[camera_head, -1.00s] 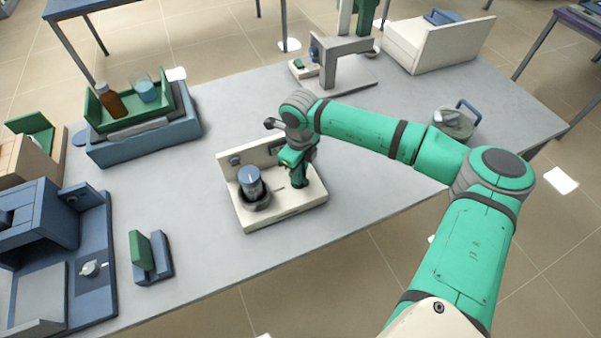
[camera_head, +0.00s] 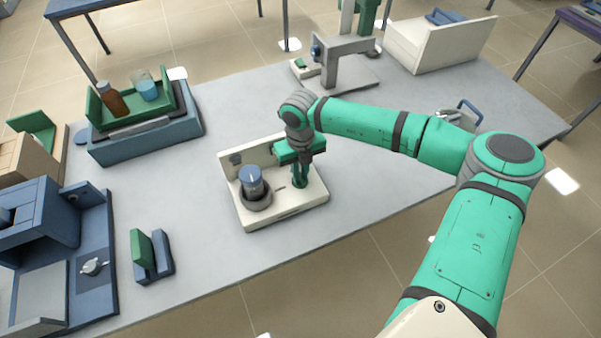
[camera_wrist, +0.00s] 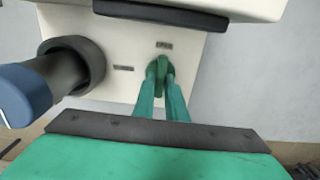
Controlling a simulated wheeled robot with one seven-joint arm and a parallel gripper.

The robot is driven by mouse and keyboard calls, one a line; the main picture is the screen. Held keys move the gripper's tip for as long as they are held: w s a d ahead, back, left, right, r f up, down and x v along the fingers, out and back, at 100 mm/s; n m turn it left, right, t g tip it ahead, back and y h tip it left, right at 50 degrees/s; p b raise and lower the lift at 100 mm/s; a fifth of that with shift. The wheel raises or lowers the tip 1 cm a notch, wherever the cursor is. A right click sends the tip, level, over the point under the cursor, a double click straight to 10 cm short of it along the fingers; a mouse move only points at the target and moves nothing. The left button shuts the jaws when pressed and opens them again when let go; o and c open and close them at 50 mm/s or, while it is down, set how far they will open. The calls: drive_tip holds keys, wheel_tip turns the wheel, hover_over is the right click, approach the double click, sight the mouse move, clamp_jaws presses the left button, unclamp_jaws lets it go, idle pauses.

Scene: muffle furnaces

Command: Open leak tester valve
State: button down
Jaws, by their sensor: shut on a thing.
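The leak tester (camera_head: 285,212) is a cream L-shaped unit on the grey table, with a base and an upright back panel. A blue-capped cylinder (camera_head: 251,181) stands in a dark round holder (camera_head: 258,201) on its left side. My gripper (camera_head: 300,183) reaches down over the right side of the base. In the wrist view my gripper (camera_wrist: 161,75) has its green fingers shut on a small green valve handle (camera_wrist: 159,79), beside a small label (camera_wrist: 164,45). The fingers cover much of the handle.
A blue unit with a green tray (camera_head: 140,125) stands at the back left. A blue furnace-like unit (camera_head: 60,235) and a green-and-blue holder (camera_head: 151,256) are at the left. A grey stand (camera_head: 336,65) is behind. The table's front edge is clear.

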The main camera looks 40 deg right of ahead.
sight(301, 176)
drive_tip(key=shift+w+d+r, duration=0.1)
drive_tip(key=shift+w, duration=0.05)
drive_tip(key=c, duration=1.8)
unclamp_jaws()
wheel_tip(301, 176, up, 11)
